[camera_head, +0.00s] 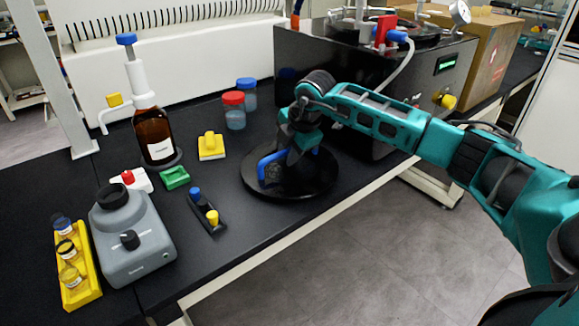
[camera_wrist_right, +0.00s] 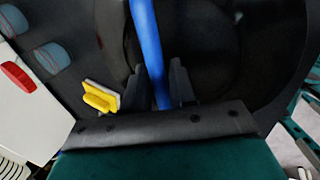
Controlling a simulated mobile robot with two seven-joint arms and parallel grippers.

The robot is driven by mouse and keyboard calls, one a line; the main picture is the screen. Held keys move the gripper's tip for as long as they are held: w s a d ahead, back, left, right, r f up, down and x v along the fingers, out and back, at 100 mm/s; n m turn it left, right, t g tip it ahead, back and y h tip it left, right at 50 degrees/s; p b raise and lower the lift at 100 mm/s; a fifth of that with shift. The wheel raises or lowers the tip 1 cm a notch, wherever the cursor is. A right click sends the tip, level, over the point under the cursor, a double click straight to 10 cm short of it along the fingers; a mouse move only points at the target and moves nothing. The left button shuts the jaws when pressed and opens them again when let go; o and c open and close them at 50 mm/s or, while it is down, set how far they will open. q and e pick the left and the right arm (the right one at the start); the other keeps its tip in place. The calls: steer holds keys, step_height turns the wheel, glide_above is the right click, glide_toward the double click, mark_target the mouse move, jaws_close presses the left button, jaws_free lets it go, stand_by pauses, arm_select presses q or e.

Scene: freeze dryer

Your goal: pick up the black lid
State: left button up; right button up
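The black lid (camera_head: 262,186) is a wide round disc with a blue arched handle (camera_head: 268,163), lying flat on the dark bench near its front edge. My right gripper (camera_head: 291,158) reaches down over the lid's middle. In the right wrist view, the blue handle (camera_wrist_right: 147,35) runs between the two fingers of my right gripper (camera_wrist_right: 164,78), which sit close against both its sides; the exact contact is hard to see. The lid's dark surface fills the background there. My wrist hides part of the handle in the head view. My left gripper is not in view.
A red-capped jar (camera_head: 234,112), blue-capped jar (camera_head: 247,94) and yellow block (camera_head: 211,147) stand left of the lid. A brown bottle (camera_head: 155,135) and grey mixer (camera_head: 132,235) are farther left. The dark freeze dryer (camera_head: 300,60) stands behind.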

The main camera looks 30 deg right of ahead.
steer(key=shift+c, duration=0.3)
jaws_close()
steer(key=shift+r, duration=0.15)
